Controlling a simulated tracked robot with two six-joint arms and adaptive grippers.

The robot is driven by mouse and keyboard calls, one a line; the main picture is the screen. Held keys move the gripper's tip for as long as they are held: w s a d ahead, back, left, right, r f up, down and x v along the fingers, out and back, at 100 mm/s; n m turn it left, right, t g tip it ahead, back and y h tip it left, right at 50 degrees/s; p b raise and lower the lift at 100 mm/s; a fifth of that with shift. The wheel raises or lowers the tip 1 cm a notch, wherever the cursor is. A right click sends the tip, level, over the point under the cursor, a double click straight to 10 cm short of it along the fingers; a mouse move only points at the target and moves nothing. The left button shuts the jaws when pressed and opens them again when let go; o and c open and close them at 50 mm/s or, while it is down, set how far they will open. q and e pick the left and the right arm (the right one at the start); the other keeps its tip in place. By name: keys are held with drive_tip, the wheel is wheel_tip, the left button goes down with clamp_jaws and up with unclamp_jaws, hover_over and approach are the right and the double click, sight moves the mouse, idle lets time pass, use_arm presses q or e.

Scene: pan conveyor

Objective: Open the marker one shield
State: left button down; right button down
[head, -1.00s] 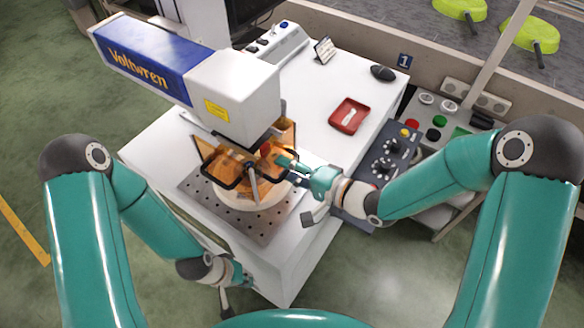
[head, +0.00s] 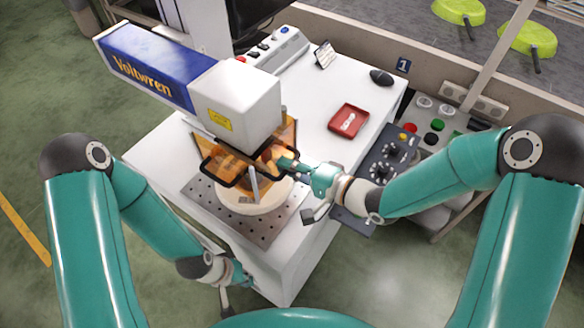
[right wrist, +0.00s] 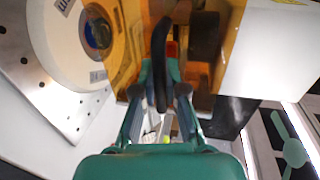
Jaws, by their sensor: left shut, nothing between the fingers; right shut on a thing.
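The marker shield is a see-through orange guard (head: 228,165) with a black bar handle, under the white marker head (head: 235,100). My right gripper (head: 284,163) is shut on the right part of the handle. In the right wrist view the black handle (right wrist: 161,55) runs between the fingers, with the orange panel (right wrist: 128,45) around it. The shield sits raised, above a pale round piece (head: 250,197) on the perforated plate; this piece also shows in the right wrist view (right wrist: 62,40). My left gripper (head: 236,283) is shut and empty, low beside the table's front left side.
The white table (head: 325,95) carries a red tray (head: 348,121), a black mouse (head: 381,77) and a grey control box (head: 278,50). A knobbed panel (head: 385,158) stands close by my right forearm. The perforated plate (head: 205,198) lies beneath the shield.

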wheel_tip(320, 180, up, 8)
drive_tip(key=p, duration=0.4)
drive_tip(key=shift+r+p, duration=0.1)
drive_tip(key=shift+p, duration=0.3)
drive_tip(key=c, duration=1.2)
unclamp_jaws()
drive_tip(key=v, duration=1.2)
